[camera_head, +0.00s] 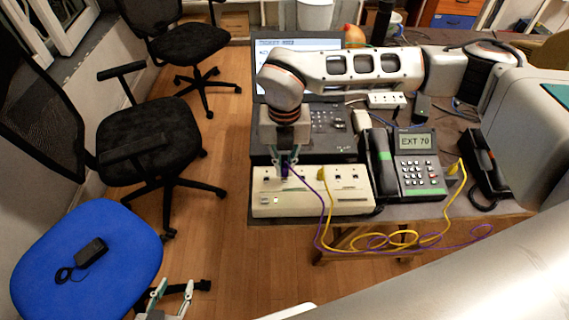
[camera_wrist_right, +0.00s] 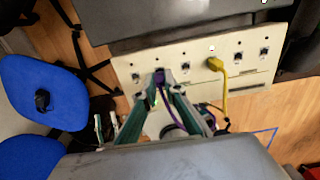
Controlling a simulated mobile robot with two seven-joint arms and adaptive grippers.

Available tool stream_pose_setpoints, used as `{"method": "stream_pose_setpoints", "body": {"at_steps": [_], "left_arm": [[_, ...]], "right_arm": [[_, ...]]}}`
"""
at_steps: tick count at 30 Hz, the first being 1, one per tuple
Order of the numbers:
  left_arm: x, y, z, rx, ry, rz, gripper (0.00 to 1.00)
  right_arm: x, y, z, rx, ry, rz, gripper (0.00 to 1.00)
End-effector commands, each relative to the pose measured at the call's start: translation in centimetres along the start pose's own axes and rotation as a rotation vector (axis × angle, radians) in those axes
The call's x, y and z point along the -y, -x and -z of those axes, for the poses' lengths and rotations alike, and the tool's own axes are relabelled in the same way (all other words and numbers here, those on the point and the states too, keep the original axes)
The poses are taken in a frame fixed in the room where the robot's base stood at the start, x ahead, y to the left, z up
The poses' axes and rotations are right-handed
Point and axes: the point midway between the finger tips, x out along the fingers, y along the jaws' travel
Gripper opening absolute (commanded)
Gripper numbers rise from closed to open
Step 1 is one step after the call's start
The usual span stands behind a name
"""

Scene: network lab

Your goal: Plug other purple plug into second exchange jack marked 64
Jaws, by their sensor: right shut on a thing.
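The cream exchange box (camera_head: 330,204) lies at the table's front edge with a row of jacks along its top; it fills the upper right wrist view (camera_wrist_right: 257,80). My right gripper (camera_head: 286,172) is over its left part, shut on the purple plug (camera_wrist_right: 159,76). The plug is at the jack row in the wrist view; I cannot tell whether it is seated. The jack under it is hidden, and the jack markings are too small to read. The purple cable (camera_head: 326,205) hangs from the plug over the front edge. My left gripper (camera_head: 170,298) is low at bottom left, open and empty.
A yellow plug (camera_wrist_right: 215,65) sits in a middle jack, its yellow cable (camera_head: 375,241) looping below the table. A phone (camera_head: 419,165) showing "EXT 70" stands right of the box, with another dark handset (camera_head: 484,162) beyond. A laptop (camera_head: 318,130) is behind, and a blue chair (camera_head: 115,245) is at left.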

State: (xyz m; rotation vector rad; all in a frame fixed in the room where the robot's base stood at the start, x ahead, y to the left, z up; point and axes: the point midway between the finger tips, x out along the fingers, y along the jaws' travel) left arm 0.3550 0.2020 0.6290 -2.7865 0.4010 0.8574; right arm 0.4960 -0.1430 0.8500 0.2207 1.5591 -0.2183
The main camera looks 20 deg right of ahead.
Motion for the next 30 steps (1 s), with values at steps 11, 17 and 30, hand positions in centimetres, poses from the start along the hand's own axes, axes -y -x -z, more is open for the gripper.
{"method": "stream_pose_setpoints", "body": {"at_steps": [11, 17, 30], "left_arm": [[0.0, 0.0, -0.03, 0.001, 0.0, 0.0, 0.4], [-0.02, -0.03, -0.14, 0.002, 0.0, 0.0, 0.4], [-0.09, -0.13, -0.53, 0.006, 0.0, -0.001, 0.4]], "right_arm": [[-0.01, -0.01, 0.02, 0.0, 0.0, 0.0, 0.0], [0.0, -0.18, 0.02, -0.001, 0.0, 0.0, 0.0], [0.0, -0.78, 0.02, -0.001, 0.0, 0.0, 0.0]]}}
